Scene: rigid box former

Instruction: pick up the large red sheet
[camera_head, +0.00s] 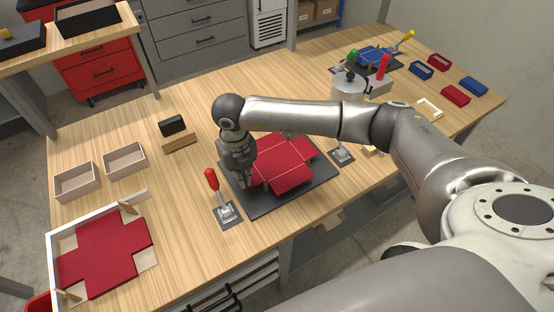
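A large red cross-shaped sheet (105,252) lies flat in a white-edged tray (52,272) at the front left of the table. Another red piece (283,170) with several panels lies on a dark board (305,195) near the middle; my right arm hides part of it. My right gripper (241,182) points down at the left edge of that board, beside the red piece. Its fingertips are small and dark, so I cannot tell whether it is open or touching anything. My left gripper is not in view.
A red-handled clamp (214,190) stands left of the board. Two open beige boxes (75,182) and a black block on a wooden stand (178,142) are at left. Small red and blue boxes (455,95) sit at the far right.

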